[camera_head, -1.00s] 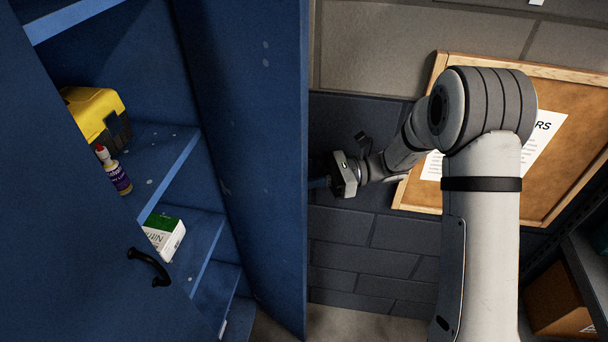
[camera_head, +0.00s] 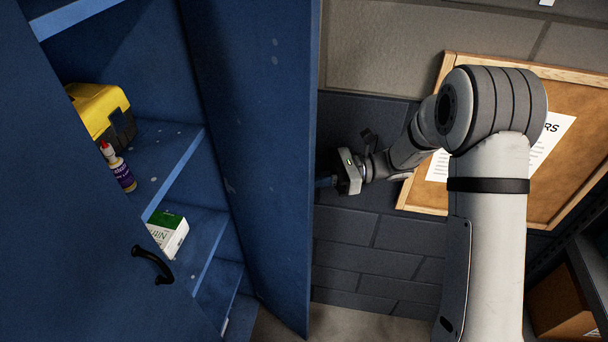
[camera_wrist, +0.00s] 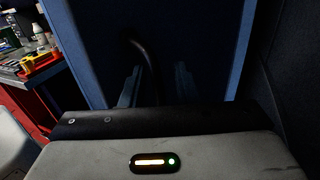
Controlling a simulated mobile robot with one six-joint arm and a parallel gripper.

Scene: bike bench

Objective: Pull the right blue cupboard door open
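The right blue cupboard door (camera_head: 255,150) stands swung open in the head view, its inner face towards me and its free edge near the picture's middle. My gripper (camera_head: 326,182) is just beyond that edge, on the door's outer side; its fingertips are partly hidden by the door there. In the wrist view, the dark curved door handle (camera_wrist: 148,62) runs down between the two spread fingers of my gripper (camera_wrist: 156,84). The fingers look open, with gaps beside the handle; contact is not clear.
The left blue door (camera_head: 70,200) with its black handle (camera_head: 152,265) fills the left side. Shelves hold a yellow case (camera_head: 97,108), a bottle (camera_head: 117,168) and a green-white box (camera_head: 168,234). A cork board (camera_head: 568,115) hangs behind my arm. A red workbench (camera_wrist: 45,95) shows in the wrist view.

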